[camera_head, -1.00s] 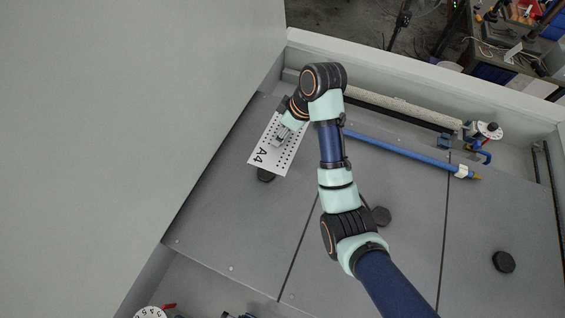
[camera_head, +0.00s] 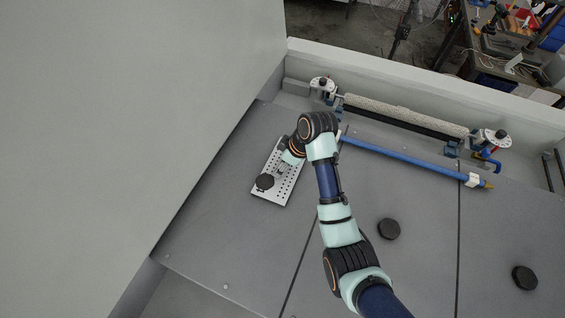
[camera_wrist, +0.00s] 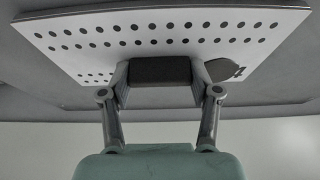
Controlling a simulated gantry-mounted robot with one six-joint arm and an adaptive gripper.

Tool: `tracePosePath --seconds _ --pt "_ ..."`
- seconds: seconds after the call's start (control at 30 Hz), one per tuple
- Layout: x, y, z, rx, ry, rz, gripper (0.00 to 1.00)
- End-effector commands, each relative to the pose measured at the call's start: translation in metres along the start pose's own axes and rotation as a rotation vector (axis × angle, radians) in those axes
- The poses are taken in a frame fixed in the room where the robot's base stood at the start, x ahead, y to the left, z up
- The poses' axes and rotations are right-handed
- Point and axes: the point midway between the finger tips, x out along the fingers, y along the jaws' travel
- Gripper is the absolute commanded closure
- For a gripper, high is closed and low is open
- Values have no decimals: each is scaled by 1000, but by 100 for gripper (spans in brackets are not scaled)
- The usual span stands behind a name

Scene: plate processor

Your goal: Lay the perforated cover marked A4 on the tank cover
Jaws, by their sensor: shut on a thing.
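The perforated cover (camera_head: 289,180) is a white plate with rows of round holes. It lies over the grey tank cover (camera_head: 230,215) at the left; I cannot tell whether it touches fully. A black knob (camera_head: 265,182) shows in front of its near end, where it hides most of the A4 mark. In the wrist view the perforated cover (camera_wrist: 165,30) spans the top, with part of a "4" beside a dark shape. My gripper (camera_head: 285,164) is shut on a dark block at the perforated cover, between both fingers in the wrist view (camera_wrist: 160,72).
Two more black knobs (camera_head: 388,229) (camera_head: 524,277) stand on the panels to the right. A blue bar (camera_head: 405,160) and a pale roller (camera_head: 405,115) run along the back wall. A tall grey wall (camera_head: 130,120) bounds the left. The panel in front of the perforated cover is clear.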

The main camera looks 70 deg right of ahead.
Motion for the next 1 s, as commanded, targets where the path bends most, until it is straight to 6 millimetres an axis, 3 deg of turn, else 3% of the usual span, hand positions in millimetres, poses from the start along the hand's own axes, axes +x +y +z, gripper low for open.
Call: tracePosePath --seconds 0.1,0.13,0.27,0.67,0.87,1.0 --pt "2 0 1 0 1 0 82" --pt "3 0 1 0 0 0 35" --pt "2 0 1 0 0 0 13" --pt "-6 1 -1 0 1 2 13" --pt "-51 2 -2 0 3 6 13" --pt "-97 1 -4 1 1 2 13"
